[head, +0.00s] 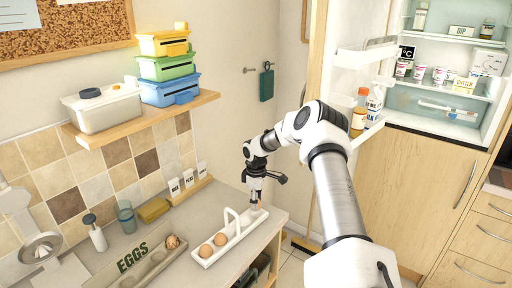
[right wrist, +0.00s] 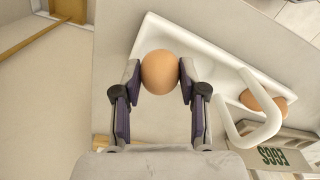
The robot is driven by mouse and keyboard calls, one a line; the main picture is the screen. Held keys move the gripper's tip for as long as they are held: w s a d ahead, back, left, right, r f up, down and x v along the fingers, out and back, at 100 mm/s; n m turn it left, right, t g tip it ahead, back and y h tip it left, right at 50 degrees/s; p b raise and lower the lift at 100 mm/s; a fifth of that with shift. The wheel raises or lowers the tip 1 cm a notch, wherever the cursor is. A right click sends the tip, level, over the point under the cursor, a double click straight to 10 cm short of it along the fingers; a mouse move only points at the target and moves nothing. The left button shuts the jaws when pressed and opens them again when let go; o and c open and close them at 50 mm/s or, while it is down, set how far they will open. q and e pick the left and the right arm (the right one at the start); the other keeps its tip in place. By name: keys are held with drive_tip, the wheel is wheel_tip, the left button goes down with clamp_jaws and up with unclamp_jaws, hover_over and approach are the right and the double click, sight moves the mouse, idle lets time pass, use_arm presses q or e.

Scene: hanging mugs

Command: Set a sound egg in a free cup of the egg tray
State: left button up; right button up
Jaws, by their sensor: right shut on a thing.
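The white egg tray (head: 236,243) with an upright loop handle (head: 232,218) lies on the counter. Two brown eggs (head: 206,250) (head: 221,239) sit in its near half. My right gripper (head: 256,203) is over its far end, pointing down. In the right wrist view, my right gripper (right wrist: 160,78) is shut on a smooth brown egg (right wrist: 160,72), one finger on each side, over the end of the tray (right wrist: 207,68). I cannot tell whether this egg touches the cup. Another egg (right wrist: 264,100) shows beyond the handle (right wrist: 238,134). My left gripper is out of view.
The box marked EGGS (head: 132,258) stands left of the tray, with a brown egg (head: 172,241) that looks marked or cracked at its end. A green glass (head: 125,217), a pump bottle (head: 96,233) and a yellow sponge (head: 154,210) stand by the wall. The counter's edge is near the tray.

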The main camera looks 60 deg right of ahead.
drive_tip(key=shift+f+b, duration=1.15)
drive_tip(key=shift+f, duration=0.65)
idle(0.5)
drive_tip(key=o, duration=0.7)
drive_tip(key=shift+r, duration=0.15)
wheel_tip(320, 180, up, 12)
drive_tip(key=shift+f, duration=0.1)
